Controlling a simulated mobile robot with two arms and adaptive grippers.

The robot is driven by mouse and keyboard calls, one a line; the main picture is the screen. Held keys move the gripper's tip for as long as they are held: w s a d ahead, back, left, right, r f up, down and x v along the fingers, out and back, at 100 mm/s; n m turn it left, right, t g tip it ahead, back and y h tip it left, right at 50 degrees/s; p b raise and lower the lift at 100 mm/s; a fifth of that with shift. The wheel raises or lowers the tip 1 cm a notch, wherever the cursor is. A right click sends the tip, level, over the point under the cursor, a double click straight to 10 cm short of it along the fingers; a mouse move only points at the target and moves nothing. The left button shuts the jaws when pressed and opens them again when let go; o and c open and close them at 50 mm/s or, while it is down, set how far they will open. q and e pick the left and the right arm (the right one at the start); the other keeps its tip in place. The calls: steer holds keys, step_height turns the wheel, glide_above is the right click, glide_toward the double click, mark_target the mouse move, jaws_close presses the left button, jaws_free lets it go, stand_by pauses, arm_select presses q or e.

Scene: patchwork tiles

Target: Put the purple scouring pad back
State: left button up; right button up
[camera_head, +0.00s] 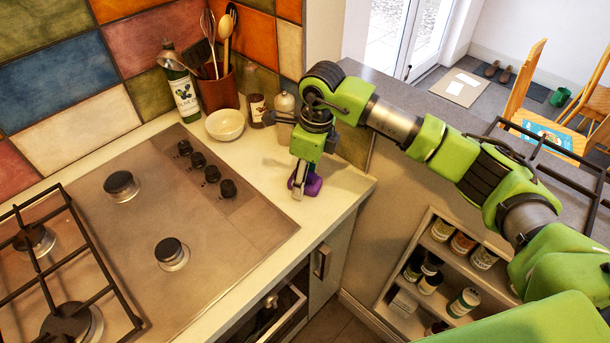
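The purple scouring pad (315,185) is on the pale counter near its right front corner, by the end of the counter. My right gripper (303,186) comes down over it from above, its fingertips at the pad. One light finger shows at the left front of the pad. The other finger is hard to make out, so I cannot tell whether the gripper is closed on the pad. Part of the pad is hidden by the gripper. My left gripper is not in view.
A cream bowl (225,125), an olive oil bottle (183,92), a utensil pot (218,91) and a spice jar (256,110) stand along the tiled wall. The gas hob (135,240) fills the left. A shelf of jars (445,275) is below right. Some counter is free left of the gripper.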

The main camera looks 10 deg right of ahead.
mark_target(311, 175)
steer(key=shift+r, duration=0.15)
steer(key=shift+r, duration=0.25)
step_height(311, 175, up, 12)
steer(key=d+b, duration=0.1)
steer(key=b, duration=0.1)
steer(key=shift+s+d+f, duration=0.15)
steer(key=shift+s+f, duration=0.1)
steer(key=shift+s, duration=0.2)
